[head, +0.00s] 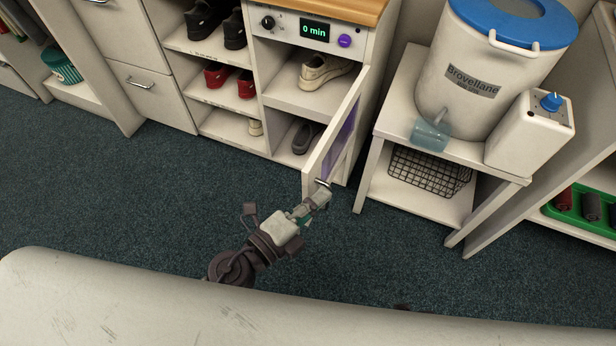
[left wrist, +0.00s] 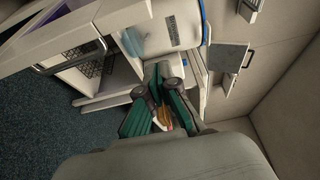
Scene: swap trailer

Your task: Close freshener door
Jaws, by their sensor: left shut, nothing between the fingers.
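The freshener is a white cabinet with a "0 min" display (head: 315,30) and a wooden top. Its door (head: 337,135) stands open, swung out toward me, with a purple inner panel. Shoes on its two shelves show through the opening: a beige shoe (head: 325,71) above and a grey shoe (head: 304,138) below. My left gripper (head: 322,196) is shut and empty at the door's free lower edge, close to the handle (head: 322,184); I cannot tell if they touch. In the left wrist view the shut fingers (left wrist: 162,118) show below a bar handle (left wrist: 72,54). My right gripper is out of view.
A white stand (head: 408,75) with a blue-lidded tank (head: 485,75) and a wire basket (head: 430,172) is close right of the door. A shoe shelf (head: 225,120) stands left. The carpet (head: 130,200) in front is clear.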

